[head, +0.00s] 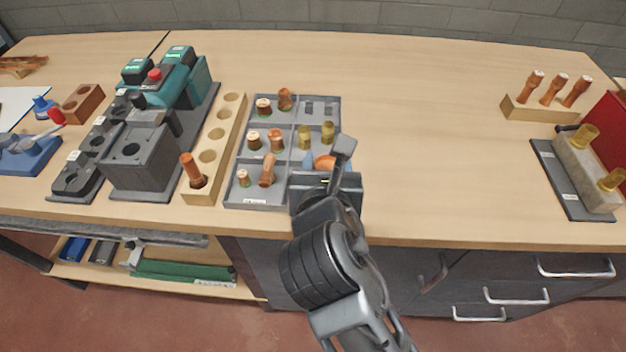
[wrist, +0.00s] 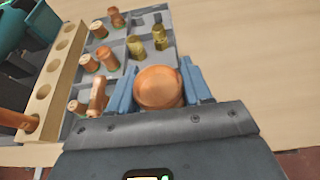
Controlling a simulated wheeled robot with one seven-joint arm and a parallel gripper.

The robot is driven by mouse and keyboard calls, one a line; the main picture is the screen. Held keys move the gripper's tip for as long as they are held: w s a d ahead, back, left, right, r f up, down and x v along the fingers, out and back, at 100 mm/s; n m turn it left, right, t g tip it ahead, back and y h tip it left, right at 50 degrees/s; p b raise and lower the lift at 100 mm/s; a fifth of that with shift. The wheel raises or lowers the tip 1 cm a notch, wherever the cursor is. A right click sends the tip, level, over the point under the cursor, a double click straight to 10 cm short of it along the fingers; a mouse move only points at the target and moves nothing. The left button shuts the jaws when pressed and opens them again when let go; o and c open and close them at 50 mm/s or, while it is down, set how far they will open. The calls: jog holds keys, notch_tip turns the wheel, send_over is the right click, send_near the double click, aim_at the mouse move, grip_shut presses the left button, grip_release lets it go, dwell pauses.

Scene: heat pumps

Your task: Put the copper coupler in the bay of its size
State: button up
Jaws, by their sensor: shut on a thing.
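The copper coupler (wrist: 158,88) shows end-on as a round copper piece between the two blue fingers of my gripper (wrist: 160,92) in the wrist view. My gripper (head: 322,164) is shut on it. In the head view, only a bit of the coupler (head: 324,162) shows. It is at the front right part of the grey divided tray (head: 233,203), and my wrist hides most of that bay. I cannot tell whether the coupler touches the tray floor. The tray's left bays hold copper fittings (head: 254,139) in pairs, and the middle right bay holds brass fittings (head: 328,132).
A wooden block with round holes (head: 208,156) stands left of the tray, with a copper piece (head: 192,170) in its front hole. A teal and grey machine (head: 180,85) is farther left. The bench right of the tray is clear up to a wooden rack (head: 540,110).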

jog(key=shift+w+a+f, duration=0.25)
jog(key=shift+a+f, duration=0.15)
jog(key=shift+a, duration=0.2)
jog(key=shift+w+a+f, duration=0.25)
jog(key=shift+a+f, duration=0.15)
jog(key=shift+a, duration=0.2)
jog(key=shift+f, duration=2)
jog(key=o, duration=0.7)
jog(key=shift+f, duration=0.1)
jog(key=shift+o, duration=0.2)
